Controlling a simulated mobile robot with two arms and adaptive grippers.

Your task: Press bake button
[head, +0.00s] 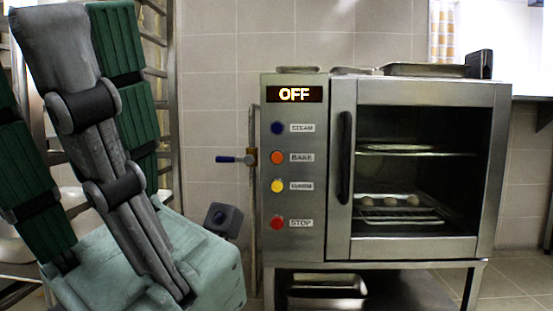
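The orange bake button (277,157) is on the left control panel of a steel oven (313,240), beside a label reading BAKE (301,158). It sits below a blue button (277,128) labelled STEAM and above a yellow button (277,186). A red button (277,222) labelled STOP is lowest. The display (295,94) reads OFF. Nothing covers or touches the bake button. Neither of my grippers can be made out in the head view.
The oven door handle (345,157) is right of the buttons. Several small round items (390,200) lie on a rack inside. A blue-handled valve (235,159) on a pipe is left of the panel. Trays (425,70) lie on top. The space before the panel is clear.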

